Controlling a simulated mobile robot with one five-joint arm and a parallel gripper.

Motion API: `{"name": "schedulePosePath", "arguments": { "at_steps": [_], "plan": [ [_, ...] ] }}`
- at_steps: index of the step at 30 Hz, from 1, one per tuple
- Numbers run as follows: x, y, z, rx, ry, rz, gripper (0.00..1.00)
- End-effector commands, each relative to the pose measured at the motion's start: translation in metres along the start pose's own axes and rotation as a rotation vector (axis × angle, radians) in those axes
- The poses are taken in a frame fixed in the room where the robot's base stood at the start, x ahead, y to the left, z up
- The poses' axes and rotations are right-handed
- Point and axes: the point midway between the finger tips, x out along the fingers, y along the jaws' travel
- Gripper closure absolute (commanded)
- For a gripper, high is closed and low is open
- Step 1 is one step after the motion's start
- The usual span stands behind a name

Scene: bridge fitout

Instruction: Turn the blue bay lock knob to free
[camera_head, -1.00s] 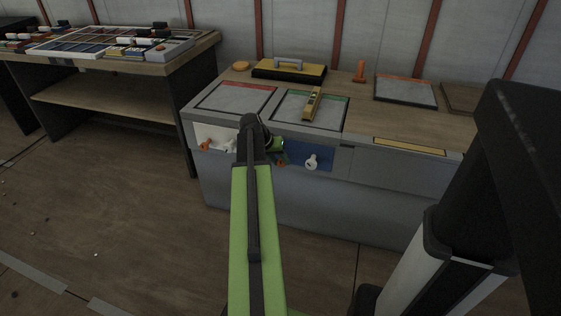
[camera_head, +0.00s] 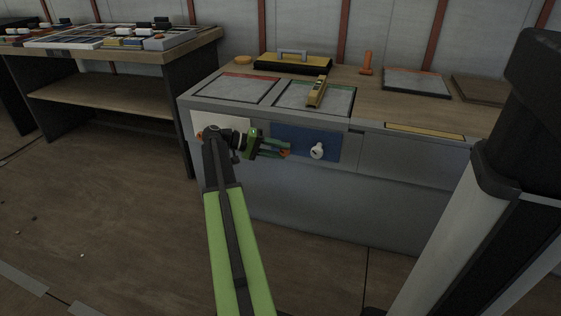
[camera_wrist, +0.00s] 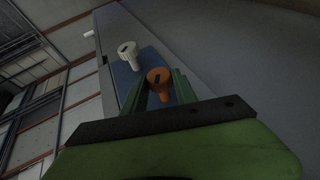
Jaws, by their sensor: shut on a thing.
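The blue bay panel (camera_head: 334,147) is on the front of the grey counter. It carries a white knob (camera_head: 317,151) and, to its left, an orange knob (camera_head: 287,152). My gripper (camera_head: 284,150) reaches in from the left, its green fingers shut on the orange knob. In the wrist view the orange knob (camera_wrist: 158,77) sits between the two fingers, with a dark mark on its face. The white knob (camera_wrist: 130,50) stands clear beyond it, also with a dark mark. My fingers hide part of the orange knob in the head view.
A white bay panel (camera_head: 221,121) lies to the left, mostly behind my arm; a bit of orange (camera_head: 200,135) shows there. On the countertop are a yellow level-like block (camera_head: 317,92), a yellow-black case (camera_head: 293,63) and an orange upright piece (camera_head: 366,62).

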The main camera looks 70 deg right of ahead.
Motion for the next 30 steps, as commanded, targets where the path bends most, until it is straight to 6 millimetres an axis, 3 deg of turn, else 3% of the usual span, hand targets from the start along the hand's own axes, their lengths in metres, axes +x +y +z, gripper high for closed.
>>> {"name": "schedulePosePath", "arguments": {
  "at_steps": [1, 13, 30],
  "plan": [
    [0.0024, -0.0127, 0.0026, -0.014, -0.005, 0.026, 1.00],
    [0.0013, -0.0100, 0.0032, -0.095, -0.006, 0.221, 1.00],
    [0.0002, -0.0062, 0.0031, -0.114, -0.006, 0.263, 1.00]
  ]
}}
